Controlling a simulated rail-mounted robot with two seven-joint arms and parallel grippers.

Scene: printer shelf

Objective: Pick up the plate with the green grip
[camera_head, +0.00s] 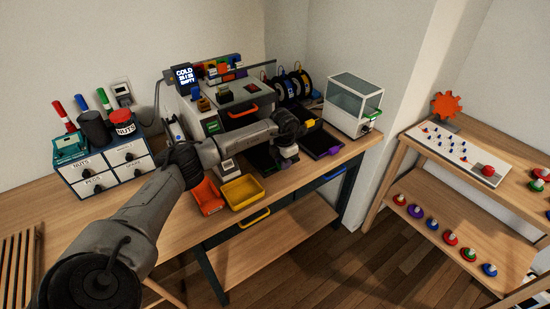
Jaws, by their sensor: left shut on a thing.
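My left arm reaches in from the lower left across the bench. Its gripper (288,154) points down among dark flat plates at the front of the bench. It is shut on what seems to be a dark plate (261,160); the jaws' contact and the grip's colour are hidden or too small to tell. Beside it on the right lies a dark plate with a purple grip (322,146). I cannot make out a green grip on a plate near the jaws. My right gripper is not in view.
The printer (248,100) with an orange handle stands behind my arm, its display (184,76) lit. A yellow bin (243,193) and an orange bin (208,197) sit at the front edge. A glass-sided box (352,104) stands right. Drawers (120,158) stand left.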

